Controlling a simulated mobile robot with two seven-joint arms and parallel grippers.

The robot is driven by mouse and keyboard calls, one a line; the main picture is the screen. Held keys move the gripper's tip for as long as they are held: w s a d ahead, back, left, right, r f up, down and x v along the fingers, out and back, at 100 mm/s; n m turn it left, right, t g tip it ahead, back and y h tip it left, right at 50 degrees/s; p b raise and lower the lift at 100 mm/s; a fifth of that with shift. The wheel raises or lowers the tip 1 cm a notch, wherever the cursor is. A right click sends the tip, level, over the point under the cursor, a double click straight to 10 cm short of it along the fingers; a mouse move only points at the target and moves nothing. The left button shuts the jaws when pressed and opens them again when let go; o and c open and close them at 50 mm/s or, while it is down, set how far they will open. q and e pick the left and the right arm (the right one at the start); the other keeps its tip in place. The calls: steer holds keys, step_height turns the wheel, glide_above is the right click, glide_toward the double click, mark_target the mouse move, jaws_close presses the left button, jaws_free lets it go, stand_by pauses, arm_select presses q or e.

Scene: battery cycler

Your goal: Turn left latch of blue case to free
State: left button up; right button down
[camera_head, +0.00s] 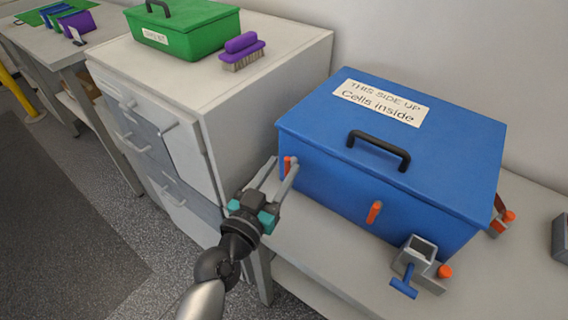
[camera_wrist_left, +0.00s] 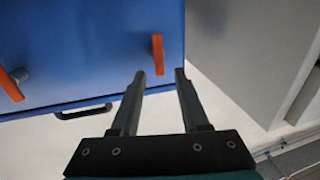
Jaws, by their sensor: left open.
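The blue case (camera_head: 350,165) stands closed on the bench, with a black handle on its lid. Its left latch (camera_head: 289,166) is a small orange lever at the left end of the front face. It also shows upright in the left wrist view (camera_wrist_left: 157,54). The right latch (camera_head: 374,212) is orange and slightly tilted, and it too is in the left wrist view (camera_wrist_left: 12,84). My left gripper (camera_head: 285,163) is open and empty at the left latch. In the left wrist view, the latch appears just past the gap between its fingertips (camera_wrist_left: 160,73); contact is unclear.
A grey holder (camera_head: 418,252) with a blue T-handle and orange knob stands before the case. A drawer cabinet (camera_head: 160,130) at left carries a green box (camera_head: 185,35) and a purple brush (camera_head: 242,50).

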arm_select(q)
steer(key=shift+x, duration=1.05)
jaws_close()
